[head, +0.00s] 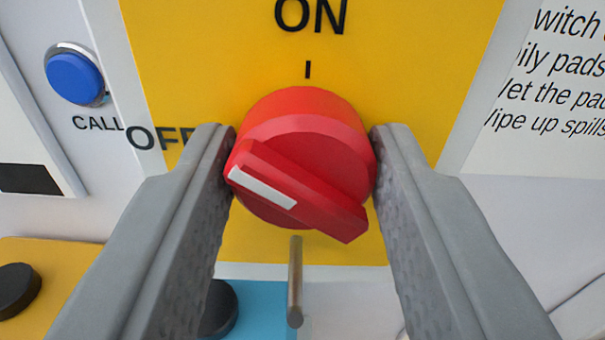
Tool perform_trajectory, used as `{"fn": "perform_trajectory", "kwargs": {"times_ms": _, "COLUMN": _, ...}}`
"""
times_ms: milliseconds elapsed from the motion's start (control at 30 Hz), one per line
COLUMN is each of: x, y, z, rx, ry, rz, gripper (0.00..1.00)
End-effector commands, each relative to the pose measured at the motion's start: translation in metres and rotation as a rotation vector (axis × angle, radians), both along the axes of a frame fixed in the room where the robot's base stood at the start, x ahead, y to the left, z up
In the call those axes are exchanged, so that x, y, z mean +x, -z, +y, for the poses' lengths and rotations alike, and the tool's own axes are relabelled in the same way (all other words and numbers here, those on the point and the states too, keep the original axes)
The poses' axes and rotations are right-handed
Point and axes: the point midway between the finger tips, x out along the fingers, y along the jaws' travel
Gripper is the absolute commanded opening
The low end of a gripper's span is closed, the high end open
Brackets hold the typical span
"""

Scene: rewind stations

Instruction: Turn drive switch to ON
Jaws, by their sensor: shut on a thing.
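The drive switch (310,140) is a red rotary knob on a yellow plate (420,60). Its raised handle bar slants from upper left to lower right. The white mark on the bar lies at the left end, towards the OFF label (155,138) and a little below it. The ON label (310,14) and its tick are straight above the knob. My gripper (300,150) is shut on the knob, one grey finger against each side. The left finger covers part of the OFF label.
A blue CALL button (75,78) is at the upper left. A printed notice (565,75) is at the upper right. A thin metal rod (295,280) stands below the knob. Black knobs sit on yellow and blue panels (265,300) at the lower left.

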Motion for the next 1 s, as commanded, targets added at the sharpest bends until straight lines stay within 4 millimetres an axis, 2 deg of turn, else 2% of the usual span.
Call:
{"fn": "perform_trajectory", "kwargs": {"times_ms": 600, "x": 0.0001, "y": 0.001, "z": -0.0013, "rx": 0.58, "ry": 0.0, "rz": 0.002, "gripper": 0.14}}
{"fn": "perform_trajectory", "kwargs": {"times_ms": 1000, "x": 0.0002, "y": 0.0016, "z": -0.0017, "rx": 0.863, "ry": 0.001, "rz": 0.002, "gripper": 0.14}}
